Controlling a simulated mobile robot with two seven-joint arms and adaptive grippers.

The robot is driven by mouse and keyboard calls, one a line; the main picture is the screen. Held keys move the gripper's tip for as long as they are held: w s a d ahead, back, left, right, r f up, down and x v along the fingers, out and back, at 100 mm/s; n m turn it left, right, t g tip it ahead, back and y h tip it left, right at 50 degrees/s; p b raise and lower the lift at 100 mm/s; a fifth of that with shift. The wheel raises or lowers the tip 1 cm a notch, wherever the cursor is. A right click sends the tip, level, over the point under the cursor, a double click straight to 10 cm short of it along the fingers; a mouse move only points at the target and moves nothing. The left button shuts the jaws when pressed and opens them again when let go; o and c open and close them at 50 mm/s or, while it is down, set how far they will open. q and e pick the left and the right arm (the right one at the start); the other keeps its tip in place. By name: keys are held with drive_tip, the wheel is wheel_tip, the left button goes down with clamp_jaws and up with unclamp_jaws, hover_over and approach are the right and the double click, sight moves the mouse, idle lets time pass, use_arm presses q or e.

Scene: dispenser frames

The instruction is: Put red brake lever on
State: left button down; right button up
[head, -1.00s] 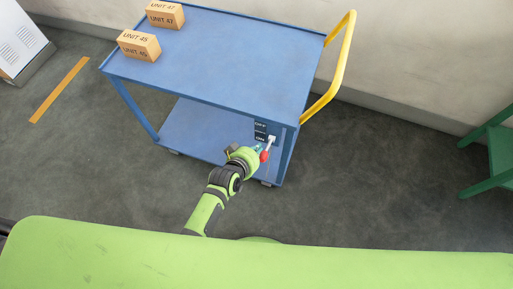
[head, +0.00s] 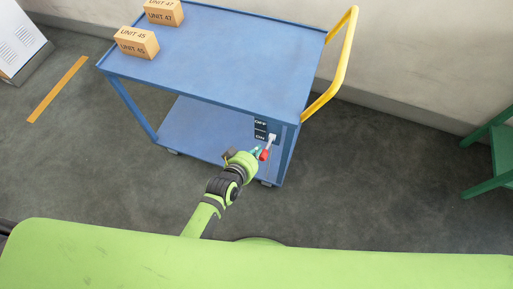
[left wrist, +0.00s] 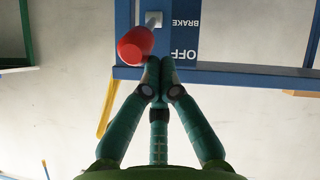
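The red brake lever (head: 264,154) is on the blue trolley's lower right end panel. Its pale arm hangs from a grey pivot, with the red knob low, beside and below the ON label (head: 260,137). My left gripper (head: 256,152) is just left of the knob. In the left wrist view the red knob (left wrist: 135,43) is up and left of the gripper's fingertips (left wrist: 158,72). The teal fingers are drawn together with nothing seen between them. The tips are close to the knob; I cannot tell whether they touch. My right gripper is not in view.
The blue trolley (head: 225,55) has a yellow handle (head: 345,65) on its right. Boxes marked UNIT 45 (head: 136,43) and UNIT 47 (head: 163,13) stand on its top. A green stool (head: 490,175) is at the right. The floor between is clear.

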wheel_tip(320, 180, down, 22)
drive_tip(key=b, duration=2.1)
use_arm(q)
wheel_tip(320, 180, down, 13)
drive_tip(key=s+m+t+h+b, duration=0.1)
drive_tip(key=t+h+b, duration=0.3)
drive_tip(key=t+b, duration=0.6)
drive_tip(key=shift+t+b, duration=0.4)
drive_tip(key=shift+b, duration=0.55)
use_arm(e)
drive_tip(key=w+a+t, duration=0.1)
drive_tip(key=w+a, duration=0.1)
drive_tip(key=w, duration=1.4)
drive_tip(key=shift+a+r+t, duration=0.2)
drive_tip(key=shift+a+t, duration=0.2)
use_arm(q)
drive_tip(key=shift+s+a+r, duration=0.1)
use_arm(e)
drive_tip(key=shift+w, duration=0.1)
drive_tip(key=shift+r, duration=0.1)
